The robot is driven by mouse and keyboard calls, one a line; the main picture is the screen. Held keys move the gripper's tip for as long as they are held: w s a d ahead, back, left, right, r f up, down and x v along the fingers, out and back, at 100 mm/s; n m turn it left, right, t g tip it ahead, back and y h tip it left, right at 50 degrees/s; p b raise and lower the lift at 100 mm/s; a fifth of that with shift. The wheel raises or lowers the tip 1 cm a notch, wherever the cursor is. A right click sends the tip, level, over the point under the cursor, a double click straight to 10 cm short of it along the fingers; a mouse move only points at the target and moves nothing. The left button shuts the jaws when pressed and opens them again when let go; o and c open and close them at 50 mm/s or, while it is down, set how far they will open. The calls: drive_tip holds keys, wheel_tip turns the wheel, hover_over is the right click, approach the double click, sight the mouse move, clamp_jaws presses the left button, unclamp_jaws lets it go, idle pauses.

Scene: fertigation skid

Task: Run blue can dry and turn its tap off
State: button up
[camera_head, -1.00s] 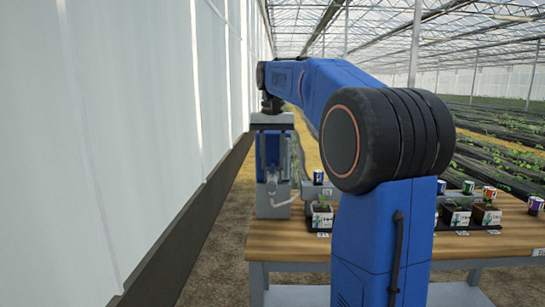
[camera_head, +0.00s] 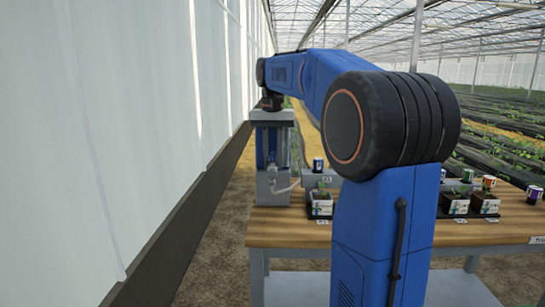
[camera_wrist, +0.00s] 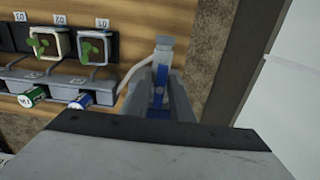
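Near the bench's left end is a grey fitting (camera_head: 272,185) with a pale hose. In the wrist view its tap-like top (camera_wrist: 163,45) is just beyond my fingers. My gripper (camera_head: 271,160) points down there. Its two grey fingers (camera_wrist: 162,78) look apart with a blue strip between them. Whether they touch the fitting is hidden. I cannot tell the can's fill or the tap's setting.
Potted seedlings (camera_head: 320,203) stand in front of the can. A green can (camera_wrist: 33,97) is beside the blue one. More pots (camera_head: 484,203) and cans are farther right. The wooden bench (camera_head: 290,230) has bare space in front. A white wall (camera_head: 120,130) runs close on the left.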

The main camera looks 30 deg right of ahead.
drive_tip(key=shift+o, duration=1.1)
drive_tip(key=shift+f, duration=0.25)
clamp_jaws()
unclamp_jaws()
drive_tip(key=shift+f, duration=0.3)
